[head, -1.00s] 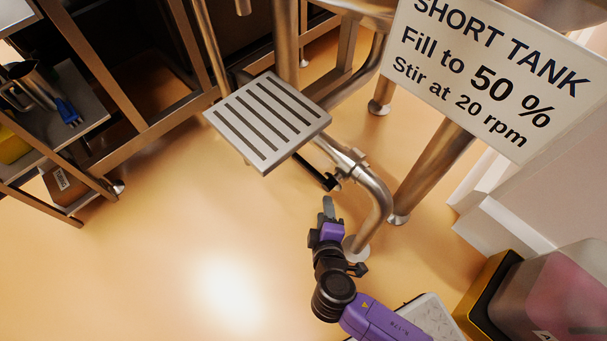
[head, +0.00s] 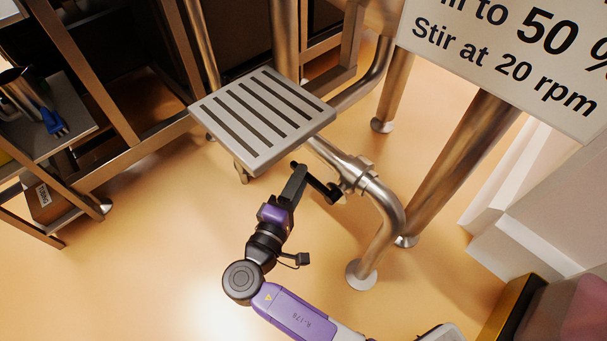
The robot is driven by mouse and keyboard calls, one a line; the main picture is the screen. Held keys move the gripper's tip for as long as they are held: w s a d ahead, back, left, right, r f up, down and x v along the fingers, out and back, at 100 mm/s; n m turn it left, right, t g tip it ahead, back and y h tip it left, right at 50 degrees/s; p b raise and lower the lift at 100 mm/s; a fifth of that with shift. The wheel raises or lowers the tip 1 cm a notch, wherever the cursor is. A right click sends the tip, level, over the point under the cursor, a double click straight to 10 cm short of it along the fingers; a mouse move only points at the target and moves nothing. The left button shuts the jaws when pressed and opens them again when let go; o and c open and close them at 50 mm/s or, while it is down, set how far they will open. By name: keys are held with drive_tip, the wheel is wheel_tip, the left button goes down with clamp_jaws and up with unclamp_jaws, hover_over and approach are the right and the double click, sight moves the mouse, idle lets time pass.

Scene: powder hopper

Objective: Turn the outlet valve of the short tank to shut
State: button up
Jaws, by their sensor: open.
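The outlet valve's black lever handle (head: 322,186) sits on the steel outlet pipe (head: 382,200), just right of the slotted step plate. It slants from upper left to lower right, and its upper-left end is close to the plate's edge. My gripper (head: 295,180) comes from below left, with its dark fingers at the handle's upper-left part. They overlap the handle in this view; I cannot tell whether they touch it. My gripper is open, though the gap between its fingers is hard to see from here. The short tank's sign (head: 510,50) is partly cut off at upper right.
The slotted metal plate (head: 262,118) is close above my fingertips. Steel legs (head: 450,165) stand to the right of the valve. A shelf rack (head: 60,125) with a jug and a blue brush is at left. The floor at lower left is clear.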

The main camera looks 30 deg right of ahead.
drive_tip(key=shift+x, duration=1.35)
clamp_jaws()
idle(0.4)
